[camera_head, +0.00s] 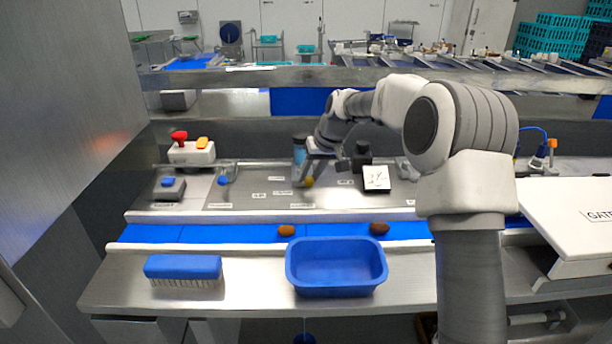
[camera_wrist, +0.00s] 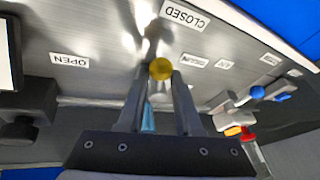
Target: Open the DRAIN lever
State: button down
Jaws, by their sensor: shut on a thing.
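A lever with a round yellow knob (camera_head: 309,181) stands on the grey panel (camera_head: 255,197). In the wrist view the yellow knob (camera_wrist: 160,68) is at my fingertips, with a metal part beyond it. My gripper (camera_wrist: 158,80) is shut on this lever; the fingers hide part of it. In the head view my gripper (camera_head: 312,165) reaches down over the panel from the right. In the wrist view an OPEN label (camera_wrist: 69,60) lies left of the knob and a CLOSED label (camera_wrist: 185,15) above it to the right. I cannot read a DRAIN label.
A blue-knobbed control (camera_head: 223,180) and a box with red and yellow buttons (camera_head: 192,152) are to the left. A blue cylinder (camera_head: 299,146) stands close behind my gripper. A white card (camera_head: 376,177) is to the right. A blue tray (camera_head: 336,283) and brush (camera_head: 183,267) lie in front.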

jog(key=n, duration=0.1)
jog(key=w+d+n+g, duration=0.1)
jog(key=n, duration=0.1)
jog(key=n+y+p, duration=0.1)
jog(key=shift+w+d+n+g, duration=0.15)
jog(key=shift+d+n+g, duration=0.15)
jog(key=shift+d+g, duration=0.1)
jog(key=shift+w+d+n+g+y, duration=0.15)
jog(key=shift+w+n+g, duration=0.15)
jog(key=shift+n, duration=0.45)
jog(key=shift+w+d+n+g+y, duration=0.1)
jog(key=shift+w+d+n+g, duration=0.15)
jog(key=shift+n, duration=0.55)
jog(key=shift+w+d+n+g+y, duration=0.1)
jog(key=shift+w+n+g, duration=0.2)
jog(key=shift+n, duration=0.45)
jog(key=shift+n+g, duration=0.25)
jog(key=shift+n, duration=0.05)
jog(key=c, duration=0.6)
grip_release()
jog(key=shift+r, duration=2)
jog(key=s+d+r+b, duration=0.1)
jog(key=s+d+r, duration=0.1)
jog(key=d, duration=0.3)
jog(key=s+d+r, duration=0.2)
jog(key=d+r, duration=0.3)
jog(key=shift+s+d+b, duration=0.35)
jog(key=shift+s+b, duration=0.05)
